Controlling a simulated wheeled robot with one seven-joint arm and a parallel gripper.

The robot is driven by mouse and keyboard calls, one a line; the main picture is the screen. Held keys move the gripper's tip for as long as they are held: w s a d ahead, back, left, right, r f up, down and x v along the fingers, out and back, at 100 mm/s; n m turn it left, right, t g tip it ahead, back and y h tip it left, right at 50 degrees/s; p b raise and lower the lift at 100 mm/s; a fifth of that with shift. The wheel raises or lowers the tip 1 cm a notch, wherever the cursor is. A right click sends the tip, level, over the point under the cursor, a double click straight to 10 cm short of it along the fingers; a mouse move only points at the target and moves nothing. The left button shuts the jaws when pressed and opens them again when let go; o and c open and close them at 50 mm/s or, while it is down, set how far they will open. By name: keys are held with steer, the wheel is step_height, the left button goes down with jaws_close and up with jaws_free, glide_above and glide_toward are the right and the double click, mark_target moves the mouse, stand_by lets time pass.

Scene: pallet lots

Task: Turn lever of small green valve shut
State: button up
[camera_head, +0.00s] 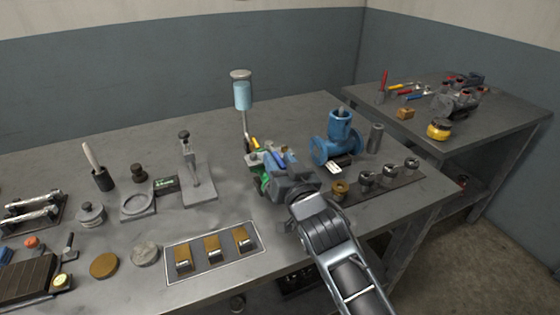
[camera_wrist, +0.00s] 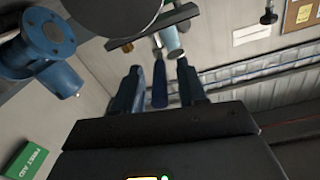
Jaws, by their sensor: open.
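The small green valve (camera_head: 264,183) stands on the main table, mostly hidden behind my gripper; green parts show at its left side. My gripper (camera_head: 270,157) is at the valve, coming from the front right. In the wrist view my gripper (camera_wrist: 159,70) is open, with its two dark fingers apart. A narrow dark blue bar (camera_wrist: 159,84) shows between the fingers with gaps on both sides; it looks like a lever handle, but I cannot tell for certain that it belongs to the green valve. I see no clear contact.
A large blue flanged valve (camera_head: 337,140) stands right of my gripper; it also shows in the wrist view (camera_wrist: 45,40). A light blue cup on a post (camera_head: 242,95) rises behind. A grey stand (camera_head: 198,185) is left. A metal-framed plate (camera_head: 213,255) lies in front.

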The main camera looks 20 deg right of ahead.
jaws_close()
stand_by(0.3)
stand_by(0.4)
